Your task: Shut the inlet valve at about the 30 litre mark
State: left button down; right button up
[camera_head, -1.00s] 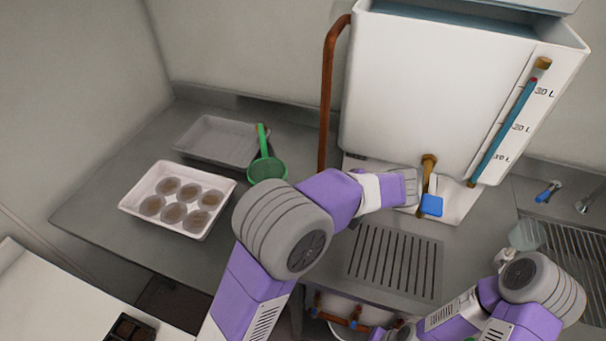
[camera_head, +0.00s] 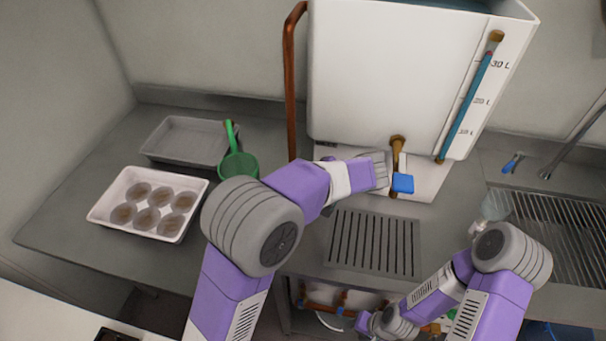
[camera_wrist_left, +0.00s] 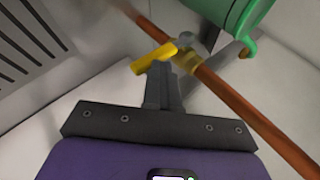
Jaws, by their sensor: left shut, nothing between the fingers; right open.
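The white tank (camera_head: 400,75) has a sight tube (camera_head: 466,106) whose blue column and red marker stand at about the 30 L mark, slightly above its label. A copper pipe (camera_head: 290,90) runs down the tank's left side. In the left wrist view, a yellow valve handle (camera_wrist_left: 155,58) sits crosswise to the copper pipe (camera_wrist_left: 235,97). My left gripper (camera_wrist_left: 161,68) is shut and empty, its tips at the handle; contact is unclear. In the head view my left arm hides the valve and gripper. My right gripper (camera_head: 364,322) is open, low beneath the counter; its fingers are hard to see.
A brass tap (camera_head: 397,145) with a blue handle (camera_head: 403,183) is on the tank front, above a slotted drain (camera_head: 340,245). A sink rack (camera_head: 560,235) is right.

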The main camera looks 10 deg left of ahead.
pick_arm(q)
notch_tip(320, 180, up, 10)
jog(key=p, duration=0.2)
dwell(0.5)
dwell(0.8)
